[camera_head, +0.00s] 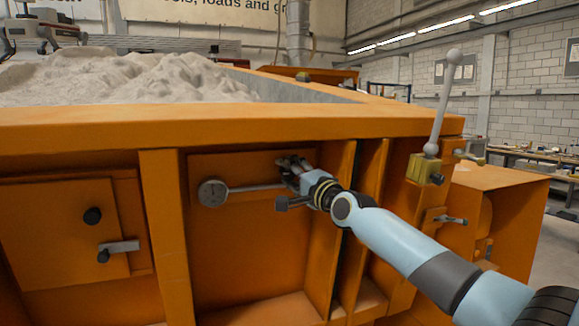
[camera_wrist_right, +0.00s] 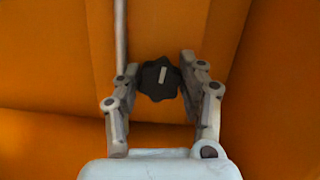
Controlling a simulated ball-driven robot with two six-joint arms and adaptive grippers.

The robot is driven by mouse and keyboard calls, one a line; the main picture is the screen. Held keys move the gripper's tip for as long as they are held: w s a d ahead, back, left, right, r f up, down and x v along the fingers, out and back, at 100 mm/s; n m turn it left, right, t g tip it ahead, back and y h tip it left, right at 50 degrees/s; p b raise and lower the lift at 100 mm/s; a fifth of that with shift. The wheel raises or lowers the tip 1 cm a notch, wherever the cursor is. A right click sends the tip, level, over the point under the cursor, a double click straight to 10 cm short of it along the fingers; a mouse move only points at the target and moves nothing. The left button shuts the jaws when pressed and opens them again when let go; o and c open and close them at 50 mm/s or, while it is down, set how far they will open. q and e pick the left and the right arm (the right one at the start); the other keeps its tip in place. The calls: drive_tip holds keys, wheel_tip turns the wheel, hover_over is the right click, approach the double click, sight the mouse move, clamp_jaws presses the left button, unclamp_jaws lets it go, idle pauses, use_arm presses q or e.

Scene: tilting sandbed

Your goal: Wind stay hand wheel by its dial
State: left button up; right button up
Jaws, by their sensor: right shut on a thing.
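The hand wheel (camera_wrist_right: 158,80) is a dark lobed knob with a pale bar mark, tilted slightly off upright in the right wrist view. My right gripper (camera_wrist_right: 160,82) has its fingers on either side of it and is shut on it. In the head view my right gripper (camera_head: 290,170) reaches the orange panel and hides the wheel. The dial (camera_head: 213,193) is a small round pale gauge to its left; its reading is too small to make out. A thin grey rod (camera_head: 258,187) runs from the dial toward the gripper. My left gripper is not in view.
The recess holding the wheel lies between orange uprights (camera_head: 165,235) under the sandbed's rim (camera_head: 220,121). A lever with a ball top (camera_head: 442,105) stands at the right corner. A hatch with a black knob (camera_head: 93,216) and grey latch (camera_head: 121,246) is at left.

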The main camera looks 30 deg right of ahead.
drive_tip(key=shift+f+n+g, duration=0.1)
drive_tip(key=shift+n+g, duration=0.2)
drive_tip(key=shift+n, duration=0.8)
drive_tip(key=shift+p, duration=0.3)
drive_tip(key=o, duration=1.2)
drive_tip(key=shift+a, duration=0.1)
drive_tip(key=shift+s, duration=0.15)
drive_tip(key=shift+s+a+f, duration=0.1)
drive_tip(key=shift+s+f, duration=0.1)
drive_tip(key=shift+s, duration=1.75)
drive_tip(key=shift+s+f, duration=0.15)
drive_tip(key=shift+s, duration=1.8)
